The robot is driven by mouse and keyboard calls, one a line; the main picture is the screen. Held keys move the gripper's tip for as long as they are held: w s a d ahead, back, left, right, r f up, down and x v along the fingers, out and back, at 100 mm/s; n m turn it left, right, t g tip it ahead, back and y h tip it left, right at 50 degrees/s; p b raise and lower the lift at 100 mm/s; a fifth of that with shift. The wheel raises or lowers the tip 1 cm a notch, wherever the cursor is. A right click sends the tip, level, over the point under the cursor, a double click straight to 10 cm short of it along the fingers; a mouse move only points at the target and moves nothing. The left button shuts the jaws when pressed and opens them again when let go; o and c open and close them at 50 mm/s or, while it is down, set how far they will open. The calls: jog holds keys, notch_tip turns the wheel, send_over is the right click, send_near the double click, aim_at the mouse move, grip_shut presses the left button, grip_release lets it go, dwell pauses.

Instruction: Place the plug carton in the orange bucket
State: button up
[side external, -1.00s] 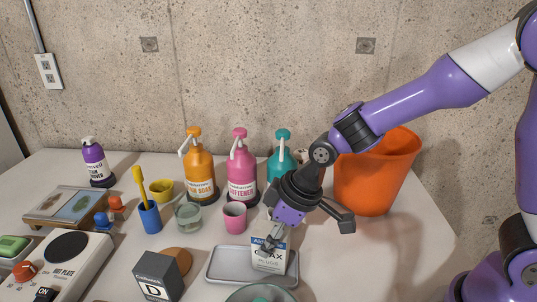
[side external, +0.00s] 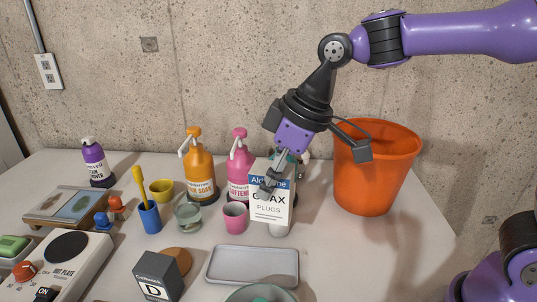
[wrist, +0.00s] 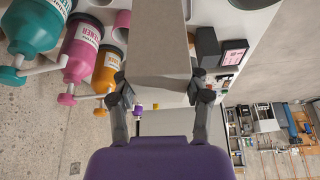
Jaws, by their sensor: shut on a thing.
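The plug carton (side external: 271,208) is a white box with a blue top band and the word PLUGS. My gripper (side external: 270,186) is shut on its upper part and holds it upright, above and behind the grey tray (side external: 252,265). In the wrist view the carton (wrist: 160,40) shows as a plain pale face between the fingertips of my gripper (wrist: 158,90). The orange bucket (side external: 372,180) stands to the right of the carton, with its open rim facing up. The bucket's inside is only partly seen.
Orange (side external: 199,172) and pink (side external: 240,170) pump bottles stand behind. A teal bottle is mostly hidden behind the carton. A pink cup (side external: 235,217) and a glass (side external: 188,215) are left of the carton. A dark D box (side external: 158,275) is at the front. The table right of the tray is clear.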

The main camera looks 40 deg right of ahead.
notch_tip(320, 180, up, 10)
jog(key=shift+f, duration=0.25)
jog(key=shift+r, duration=0.45)
jog(key=shift+d+r, duration=0.2)
jog(key=shift+r, duration=0.05)
jog(key=w+d+m+t+h, duration=0.1)
jog(key=d+m, duration=0.2)
jog(key=d, duration=0.3)
jog(key=w+d+m+h, duration=0.1)
jog(key=w+d+m, duration=0.1)
jog(key=d, duration=0.4)
jog(key=m+h, duration=0.2)
jog(key=m, duration=0.4)
send_over(369, 168)
jog(key=w+d, duration=0.4)
notch_tip(369, 168, down, 15)
jog(key=shift+m, duration=0.3)
jog(key=shift+s+f, duration=0.1)
